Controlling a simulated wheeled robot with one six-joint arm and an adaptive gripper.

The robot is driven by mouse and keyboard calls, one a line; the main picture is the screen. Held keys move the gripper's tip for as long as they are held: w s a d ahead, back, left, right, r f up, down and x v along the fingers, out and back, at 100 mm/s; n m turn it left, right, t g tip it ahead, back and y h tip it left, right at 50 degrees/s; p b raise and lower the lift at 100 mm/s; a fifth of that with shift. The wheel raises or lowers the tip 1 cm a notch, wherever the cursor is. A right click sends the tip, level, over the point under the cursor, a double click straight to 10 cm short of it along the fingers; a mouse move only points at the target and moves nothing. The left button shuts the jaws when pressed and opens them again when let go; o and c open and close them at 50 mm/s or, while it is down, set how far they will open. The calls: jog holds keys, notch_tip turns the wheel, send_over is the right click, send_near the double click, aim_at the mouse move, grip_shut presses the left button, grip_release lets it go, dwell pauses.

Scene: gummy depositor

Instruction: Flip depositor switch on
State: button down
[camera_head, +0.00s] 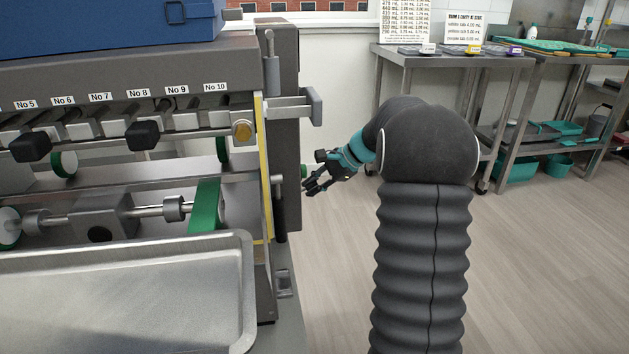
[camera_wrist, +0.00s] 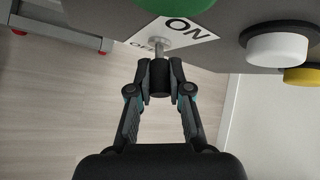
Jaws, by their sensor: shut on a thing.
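The depositor (camera_head: 285,130) stands at the left in the head view. My gripper (camera_head: 312,182) is at its right side panel in that view; the switch itself is hard to make out there. In the wrist view, a white plate (camera_wrist: 203,33) reads ON and OFF, partly covered. A switch (camera_wrist: 159,76) with a metal stem and a black knob stands out from this plate. My gripper (camera_wrist: 159,84) is shut on the black knob, with a finger on each side. I cannot tell which label the stem leans toward.
Green (camera_wrist: 178,6), white (camera_wrist: 276,48) and yellow (camera_wrist: 302,75) buttons sit near the switch. A grey handle (camera_head: 296,105) juts from the depositor above my gripper. A metal tray (camera_head: 130,300) is in front. Steel tables (camera_head: 420,60) stand behind; the floor at right is clear.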

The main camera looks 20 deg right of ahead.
jog(key=shift+h, duration=0.3)
dwell(0.4)
jog(key=c, duration=1.1)
grip_release()
jog(key=shift+a+r, duration=0.1)
jog(key=v, duration=1.2)
jog(key=shift+w, duration=0.1)
